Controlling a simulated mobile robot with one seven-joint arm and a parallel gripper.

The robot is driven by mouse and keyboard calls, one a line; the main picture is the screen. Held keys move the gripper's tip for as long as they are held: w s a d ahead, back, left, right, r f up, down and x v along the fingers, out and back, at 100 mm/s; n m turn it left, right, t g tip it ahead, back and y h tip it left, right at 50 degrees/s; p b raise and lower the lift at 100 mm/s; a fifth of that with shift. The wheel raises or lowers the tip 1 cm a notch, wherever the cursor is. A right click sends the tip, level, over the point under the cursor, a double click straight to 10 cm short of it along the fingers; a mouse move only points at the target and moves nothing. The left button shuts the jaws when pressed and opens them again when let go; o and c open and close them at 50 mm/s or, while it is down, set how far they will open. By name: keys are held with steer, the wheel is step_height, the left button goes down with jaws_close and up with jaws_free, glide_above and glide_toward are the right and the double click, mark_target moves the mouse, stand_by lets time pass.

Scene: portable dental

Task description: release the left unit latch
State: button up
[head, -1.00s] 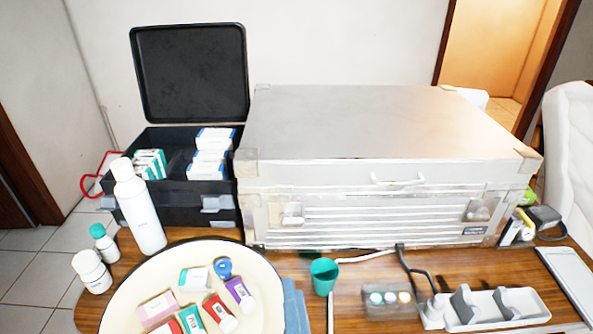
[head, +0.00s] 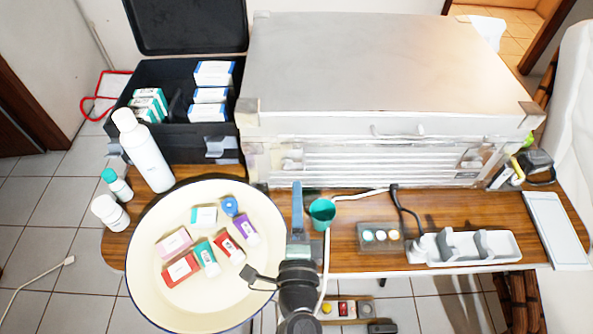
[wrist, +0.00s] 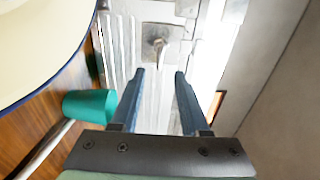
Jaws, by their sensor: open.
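The large silver unit case (head: 370,65) stands shut at the back of the wooden table. Its left latch (head: 291,163) is a small metal piece on the front left; it also shows in the wrist view (wrist: 157,42), just beyond my fingertips. The right latch (head: 470,163) is at the front right. My gripper (head: 297,188) is below and in front of the left latch. In the wrist view my gripper (wrist: 160,74) has its two blue-grey fingers spread, with nothing between them, and the latch lies ahead of the gap, apart from both.
A teal cup (head: 321,213) stands close to the right of my gripper, with a pale cable behind it. A cream round tray (head: 150,250) with small boxes is on the left. A white bottle (head: 148,155) and an open black case (head: 185,100) are behind it.

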mark_target(296, 170)
steer(key=shift+w, duration=2.9)
jaws_close()
